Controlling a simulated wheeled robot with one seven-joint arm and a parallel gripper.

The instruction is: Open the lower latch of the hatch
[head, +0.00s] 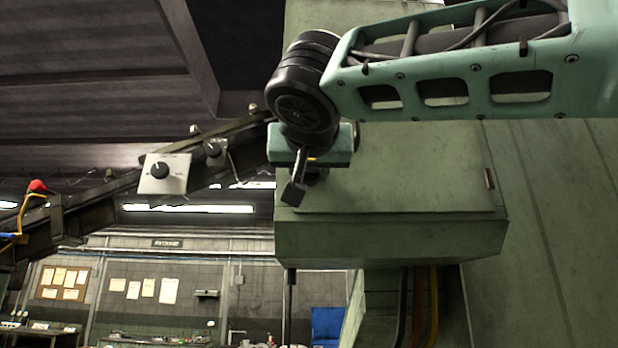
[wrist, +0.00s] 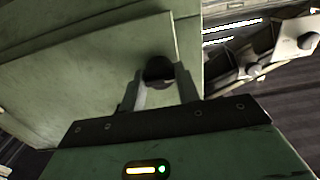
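The hatch (head: 400,185) is the lid of a green box fixed to the machine; its face fills the upper left of the wrist view (wrist: 90,75). A dark round knob, seemingly the latch (wrist: 158,71), stands at the hatch's edge. My gripper (head: 303,190) is at the left end of the box in the head view. In the wrist view my gripper (wrist: 160,82) has its fingers apart, one on each side of the knob. I cannot tell whether they touch it. In the head view my gripper and wrist hide the knob.
A small dark fitting (head: 489,178) is on the box's right side. Cables (head: 418,305) run down below the box. A sloping dark beam with a grey control box (head: 165,173) is at left. Open room lies below left of the gripper.

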